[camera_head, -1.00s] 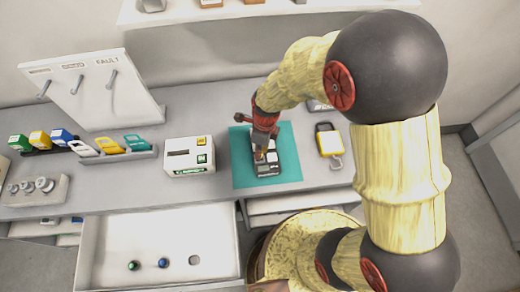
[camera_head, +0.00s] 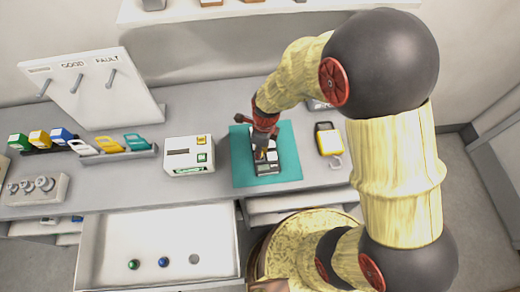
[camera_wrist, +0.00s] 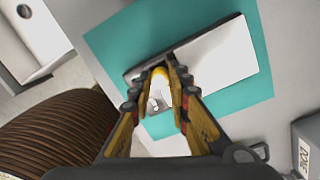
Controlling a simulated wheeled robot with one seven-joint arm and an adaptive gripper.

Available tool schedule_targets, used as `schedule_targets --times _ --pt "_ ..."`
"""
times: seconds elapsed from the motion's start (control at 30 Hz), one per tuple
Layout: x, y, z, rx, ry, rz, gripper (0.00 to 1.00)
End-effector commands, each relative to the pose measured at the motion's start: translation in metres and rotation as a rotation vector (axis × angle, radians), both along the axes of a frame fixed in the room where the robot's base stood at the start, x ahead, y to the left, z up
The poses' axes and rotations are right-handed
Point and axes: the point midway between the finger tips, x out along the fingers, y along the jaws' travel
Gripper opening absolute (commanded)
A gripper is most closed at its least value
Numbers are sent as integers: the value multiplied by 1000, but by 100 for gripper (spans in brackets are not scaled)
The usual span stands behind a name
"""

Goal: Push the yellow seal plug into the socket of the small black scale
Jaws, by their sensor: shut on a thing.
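The small black scale (camera_head: 268,170) lies on the teal mat (camera_head: 290,175), with light areas on its top; in the wrist view its pale plate and dark edge (camera_wrist: 214,58) show. My gripper (camera_head: 263,150) points down over the scale. In the wrist view its two fingertips (camera_wrist: 163,76) are shut on the yellow seal plug (camera_wrist: 159,71), at the scale's dark-edged end. The fingers hide much of the plug. The socket is hidden, so I cannot tell how deep the plug sits.
An open white drawer (camera_head: 120,235) holds small round pieces below. Coloured tags in a rack (camera_head: 115,154) and a peg board (camera_head: 90,88) are further left.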

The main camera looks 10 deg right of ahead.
Motion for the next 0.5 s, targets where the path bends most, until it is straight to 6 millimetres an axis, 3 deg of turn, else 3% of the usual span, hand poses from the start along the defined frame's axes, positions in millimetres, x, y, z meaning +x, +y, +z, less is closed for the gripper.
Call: schedule_targets --times 0.5 --pt "0 0 -11 0 0 0 7"
